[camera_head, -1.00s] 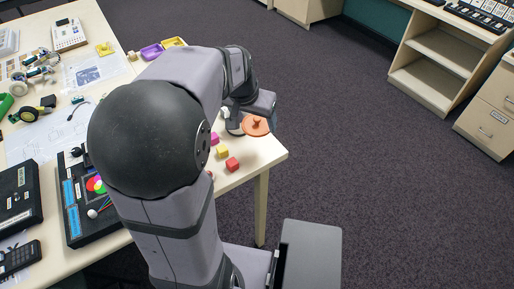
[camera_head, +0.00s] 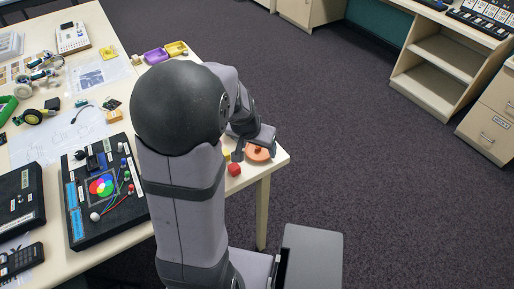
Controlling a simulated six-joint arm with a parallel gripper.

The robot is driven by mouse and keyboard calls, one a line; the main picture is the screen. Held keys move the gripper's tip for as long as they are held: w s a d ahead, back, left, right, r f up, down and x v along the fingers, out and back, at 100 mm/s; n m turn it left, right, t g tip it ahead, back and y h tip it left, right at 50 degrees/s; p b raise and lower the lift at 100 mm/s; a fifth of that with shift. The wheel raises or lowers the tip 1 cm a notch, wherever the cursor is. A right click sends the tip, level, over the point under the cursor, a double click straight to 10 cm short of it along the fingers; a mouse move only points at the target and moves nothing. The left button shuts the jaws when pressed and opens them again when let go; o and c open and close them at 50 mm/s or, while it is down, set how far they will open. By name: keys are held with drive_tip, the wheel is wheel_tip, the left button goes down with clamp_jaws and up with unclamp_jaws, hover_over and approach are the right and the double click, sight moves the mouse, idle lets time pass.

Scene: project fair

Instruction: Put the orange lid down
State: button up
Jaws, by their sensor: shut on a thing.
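The orange lid (camera_head: 258,156) is a flat round disc with a small knob on top. It is at the right corner of the cream table (camera_head: 272,174), low over the tabletop; I cannot tell whether it touches the surface. My gripper (camera_head: 256,147) is above the lid and shut on its knob. My wrist and fingers hide the far part of the lid.
A black board with a colour wheel (camera_head: 101,188) lies further left.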

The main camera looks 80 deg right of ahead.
drive_tip(key=shift+f, duration=0.45)
drive_tip(key=shift+f, duration=0.2)
drive_tip(key=o, duration=1)
drive_tip(key=shift+r, duration=0.1)
drive_tip(key=shift+r, duration=0.1)
drive_tip(key=shift+a+r, duration=0.1)
drive_tip(key=shift+r, duration=0.4)
drive_tip(key=v, duration=1.1)
drive_tip(key=shift+w+a, duration=0.1)
drive_tip(key=shift+a, duration=0.05)
